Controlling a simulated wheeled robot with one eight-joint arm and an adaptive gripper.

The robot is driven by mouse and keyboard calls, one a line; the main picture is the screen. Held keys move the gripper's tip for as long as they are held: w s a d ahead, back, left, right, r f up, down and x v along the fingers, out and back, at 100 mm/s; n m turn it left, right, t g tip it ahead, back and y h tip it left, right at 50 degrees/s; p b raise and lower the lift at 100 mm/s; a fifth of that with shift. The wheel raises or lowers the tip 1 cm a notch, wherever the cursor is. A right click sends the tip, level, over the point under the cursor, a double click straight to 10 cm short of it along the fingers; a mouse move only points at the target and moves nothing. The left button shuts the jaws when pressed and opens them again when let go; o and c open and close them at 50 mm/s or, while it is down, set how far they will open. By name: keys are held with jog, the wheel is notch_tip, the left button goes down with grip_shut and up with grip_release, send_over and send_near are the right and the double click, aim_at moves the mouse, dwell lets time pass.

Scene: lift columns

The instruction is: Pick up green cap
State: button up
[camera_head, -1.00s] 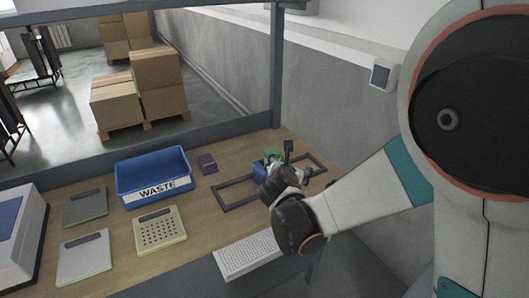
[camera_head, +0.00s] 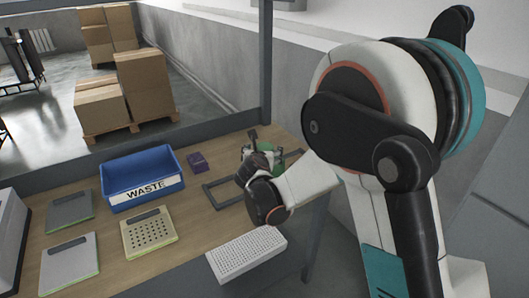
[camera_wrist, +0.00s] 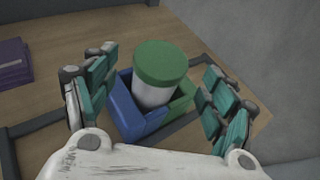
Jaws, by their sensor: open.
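The green cap (camera_wrist: 160,62) sits on top of a white cylindrical container (camera_wrist: 155,93) in the wrist view. The container stands in a blue and green holder (camera_wrist: 126,105), slightly tilted in the picture. My gripper (camera_wrist: 158,88) is open, with one teal-padded finger on each side of the holder and cap; both fingers appear apart from the cap. In the head view my gripper (camera_head: 262,160) is over the right end of the table and hides most of the holder and the cap.
A dark frame (camera_head: 222,204) lies on the table around the holder. A purple box (camera_head: 197,162) and a blue WASTE bin (camera_head: 145,197) stand to the left. A white perforated rack (camera_head: 247,254) is at the front edge. A grey wall (camera_wrist: 268,60) rises on the right.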

aim_at(265, 149)
jog(key=b+x, duration=0.1)
jog(key=x, duration=0.3)
jog(key=shift+w+b, duration=0.3)
jog(key=c, duration=1.1)
jog(key=shift+c, duration=0.2)
